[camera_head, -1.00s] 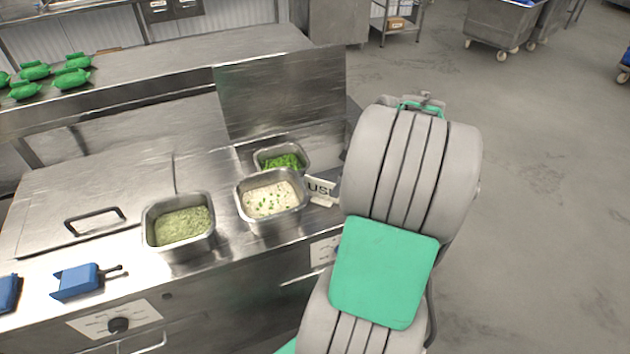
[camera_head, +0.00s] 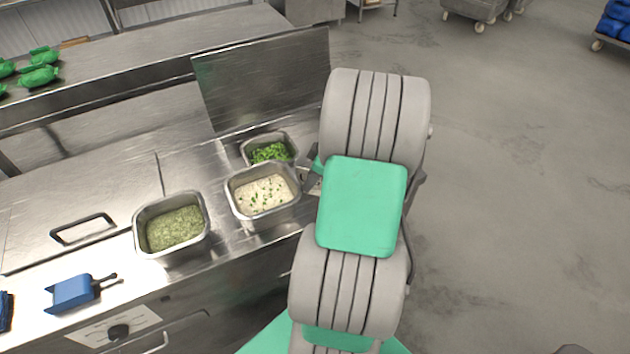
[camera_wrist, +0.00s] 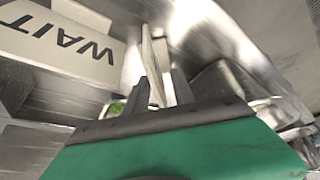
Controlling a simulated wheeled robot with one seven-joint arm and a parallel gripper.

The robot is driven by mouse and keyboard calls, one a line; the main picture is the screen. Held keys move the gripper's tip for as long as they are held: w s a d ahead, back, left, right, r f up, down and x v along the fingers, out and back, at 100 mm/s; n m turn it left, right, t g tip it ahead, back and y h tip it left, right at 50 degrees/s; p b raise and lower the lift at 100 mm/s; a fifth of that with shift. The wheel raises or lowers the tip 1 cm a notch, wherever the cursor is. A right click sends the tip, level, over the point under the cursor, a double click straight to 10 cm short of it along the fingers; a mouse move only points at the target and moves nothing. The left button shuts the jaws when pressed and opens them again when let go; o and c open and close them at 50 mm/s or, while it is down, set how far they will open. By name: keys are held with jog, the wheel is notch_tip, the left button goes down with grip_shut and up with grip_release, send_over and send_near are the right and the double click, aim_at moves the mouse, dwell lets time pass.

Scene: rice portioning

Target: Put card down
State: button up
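In the wrist view, a thin pale card (camera_wrist: 154,66) stands nearly edge-on between the dark fingers of my gripper (camera_wrist: 157,90), which look closed on it. Its face is not readable from this angle. A white panel lettered WAIT (camera_wrist: 75,45) shows to the left of the fingers; I cannot tell whether it is a separate sign. In the head view, my gripper (camera_head: 312,167) is mostly hidden behind my arm, just right of the rice pan (camera_head: 236,212). A small pale piece of card (camera_head: 315,187) shows beside it, low over the counter's right end.
A pan of chopped greens (camera_head: 246,148) sits behind the rice pan, and a green-filled pan (camera_head: 140,240) stands left. A raised steel lid (camera_head: 262,80) stands behind them. Open floor (camera_head: 520,180) lies right of the counter.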

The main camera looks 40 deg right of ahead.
jog(key=shift+f+b, duration=0.25)
jog(key=shift+b, duration=0.1)
dwell(0.3)
grip_shut()
dwell(0.4)
dwell(0.3)
